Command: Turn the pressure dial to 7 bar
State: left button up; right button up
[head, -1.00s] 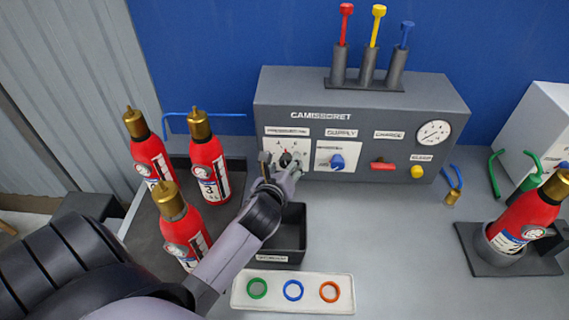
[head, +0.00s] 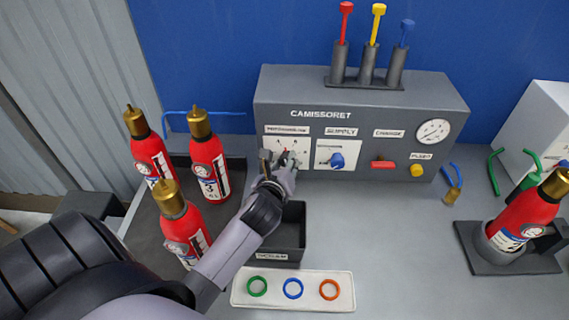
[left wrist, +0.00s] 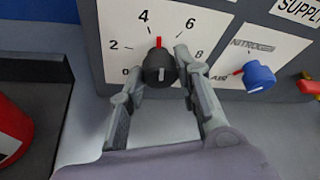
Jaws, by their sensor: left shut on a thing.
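The pressure dial is a black knob (left wrist: 160,67) on a white scale plate in the left wrist view, with 0, 2, 4, 6 and 8 visible. Its red pointer stands at the top, between 4 and 6, near 5. My left gripper (left wrist: 154,68) is shut on the knob, one finger on each side. In the head view my left gripper (head: 280,161) is in front of the dial's plate (head: 290,143) and hides most of the knob. My right gripper is in neither view.
Right of the dial is a blue selector knob (head: 337,160), then a red handle (head: 383,164) and a yellow button (head: 417,170). A dark bin (head: 290,245) and a ring tray (head: 318,301) lie below. Red extinguishers (head: 209,170) stand at left.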

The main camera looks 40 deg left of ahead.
pick_arm(q)
jog(key=shift+c, duration=0.7)
jog(key=m+p, duration=0.1)
jog(key=p, duration=0.1)
jog(key=m+g+y+p, duration=0.1)
jog(key=p, duration=0.1)
jog(key=shift+d+r, duration=0.1)
jog(key=shift+r, duration=0.15)
jog(key=shift+w+d+f+m+g+y+p, duration=0.1)
jog(key=shift+m+g+y+p, duration=0.25)
jog(key=shift+m+y+p, duration=0.55)
jog(key=shift+w+d+f+m+g+y+p, duration=0.1)
jog(key=shift+m+g+y+p, duration=0.3)
jog(key=shift+m, duration=0.85)
jog(key=shift+w+d+f+m+g+y+p, duration=0.1)
jog(key=shift+m+g+y+p, duration=0.15)
jog(key=shift+m+y+p, duration=0.65)
jog(key=shift+m, duration=0.25)
